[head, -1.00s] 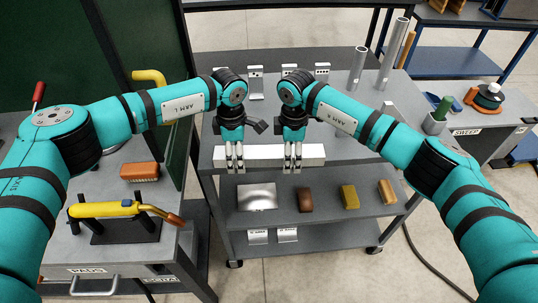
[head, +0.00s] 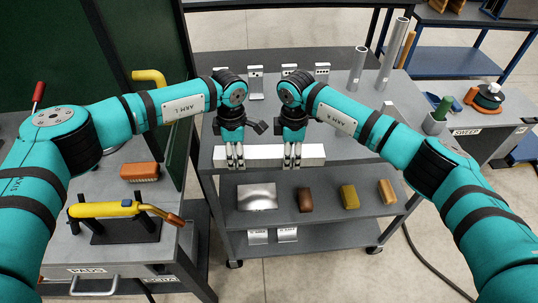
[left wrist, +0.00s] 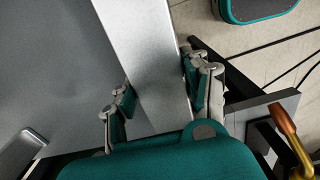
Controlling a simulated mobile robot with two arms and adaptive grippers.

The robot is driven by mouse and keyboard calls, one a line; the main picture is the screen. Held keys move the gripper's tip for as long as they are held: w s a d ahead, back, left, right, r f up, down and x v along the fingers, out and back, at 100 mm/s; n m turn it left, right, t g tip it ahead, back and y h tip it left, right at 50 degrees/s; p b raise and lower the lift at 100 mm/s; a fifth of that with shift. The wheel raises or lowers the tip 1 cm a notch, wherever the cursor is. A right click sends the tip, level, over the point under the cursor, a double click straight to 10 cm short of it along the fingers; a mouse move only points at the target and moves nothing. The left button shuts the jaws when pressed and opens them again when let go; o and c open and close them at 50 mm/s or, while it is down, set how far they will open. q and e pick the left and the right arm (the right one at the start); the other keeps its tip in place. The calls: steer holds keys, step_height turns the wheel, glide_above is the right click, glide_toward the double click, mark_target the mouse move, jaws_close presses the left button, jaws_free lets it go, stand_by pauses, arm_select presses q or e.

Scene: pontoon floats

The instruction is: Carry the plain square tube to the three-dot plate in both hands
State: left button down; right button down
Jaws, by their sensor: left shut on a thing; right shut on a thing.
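The plain square tube (head: 262,157) is a pale, silvery bar lying level across the near edge of the grey cart's top. My left gripper (head: 235,160) is shut on it left of its middle. My right gripper (head: 292,160) is shut on it right of its middle. The left wrist view shows the tube (left wrist: 150,60) between my left fingers (left wrist: 163,85). I cannot tell whether it touches the cart. Dotted plates stand at the cart's back; the right one (head: 322,69) seems to carry three dots, beside a middle one (head: 289,70) and a left one (head: 256,85).
Upright metal tubes (head: 393,55) stand at the cart's back right. The cart top (head: 330,110) is bare between the grippers and the plates. Blocks, including a yellow one (head: 349,197), lie on the lower shelf. A bench with a yellow tool (head: 105,210) is at left.

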steer(key=shift+r, duration=0.1)
